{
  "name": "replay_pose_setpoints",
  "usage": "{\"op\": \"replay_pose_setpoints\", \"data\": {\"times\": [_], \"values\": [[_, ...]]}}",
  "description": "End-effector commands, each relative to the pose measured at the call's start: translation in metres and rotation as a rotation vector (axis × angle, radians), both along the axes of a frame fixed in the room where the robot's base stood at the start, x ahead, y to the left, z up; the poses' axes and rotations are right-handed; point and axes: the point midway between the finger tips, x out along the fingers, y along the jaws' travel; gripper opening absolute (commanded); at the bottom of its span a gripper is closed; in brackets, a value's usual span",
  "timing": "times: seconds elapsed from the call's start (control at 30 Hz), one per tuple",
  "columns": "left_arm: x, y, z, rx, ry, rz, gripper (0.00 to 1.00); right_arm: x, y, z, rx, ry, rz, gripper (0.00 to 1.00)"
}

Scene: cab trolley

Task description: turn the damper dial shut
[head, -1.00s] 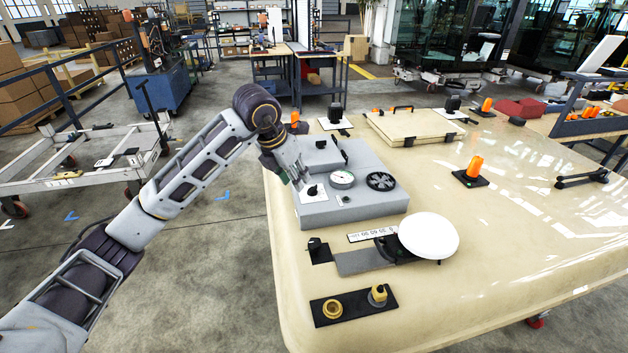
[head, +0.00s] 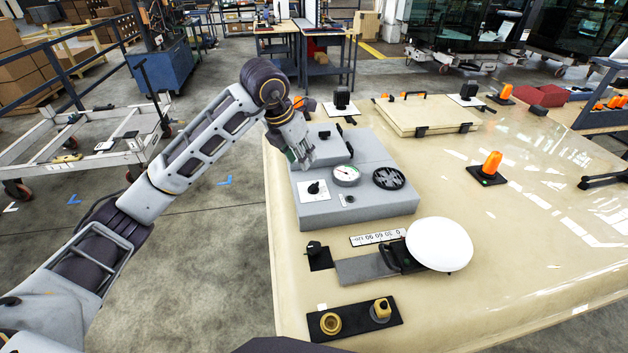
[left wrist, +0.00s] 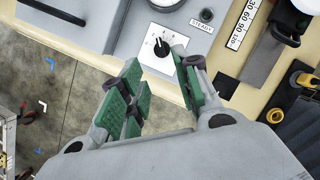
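The damper dial, taken to be the black knob (head: 314,188) on a white marked plate, sits at the front left of the grey panel box (head: 370,207). In the left wrist view the knob (left wrist: 161,47) stands on its plate beyond the fingertips; its exact setting is too small to read. My left gripper (head: 301,155) is above and behind the dial in the head view, apart from it. In the left wrist view the gripper (left wrist: 157,62) is open, its green-padded fingers spread with nothing between them. My right gripper is not in view.
On the same box are a round gauge (head: 346,175) and a black handwheel (head: 389,178). A small black knob (head: 314,248), a number strip (head: 378,238) and a white disc (head: 440,244) lie in front.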

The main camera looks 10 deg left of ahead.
Motion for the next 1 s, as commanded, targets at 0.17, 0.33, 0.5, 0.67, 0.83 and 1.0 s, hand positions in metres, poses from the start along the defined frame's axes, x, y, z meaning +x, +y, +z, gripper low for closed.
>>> {"op": "replay_pose_setpoints", "data": {"times": [0.17, 0.33, 0.5, 0.67, 0.83, 1.0], "values": [[0.0, 0.0, -0.001, 0.0, 0.0, 0.0, 0.32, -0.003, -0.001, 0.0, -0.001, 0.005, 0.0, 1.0], [0.002, -0.002, -0.007, 0.0, 0.001, 0.0, 0.32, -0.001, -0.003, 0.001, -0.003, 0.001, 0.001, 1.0], [0.007, -0.004, -0.02, -0.001, 0.003, -0.001, 0.32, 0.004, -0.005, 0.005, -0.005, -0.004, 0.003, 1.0], [0.014, -0.008, -0.038, 0.0, 0.003, 0.001, 0.32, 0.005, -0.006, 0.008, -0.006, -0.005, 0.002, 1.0], [0.021, -0.012, -0.059, -0.001, 0.003, 0.0, 0.32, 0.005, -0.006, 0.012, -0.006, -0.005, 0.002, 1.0], [0.028, -0.016, -0.08, 0.0, 0.004, -0.001, 0.32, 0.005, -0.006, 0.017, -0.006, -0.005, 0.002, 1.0]]}}
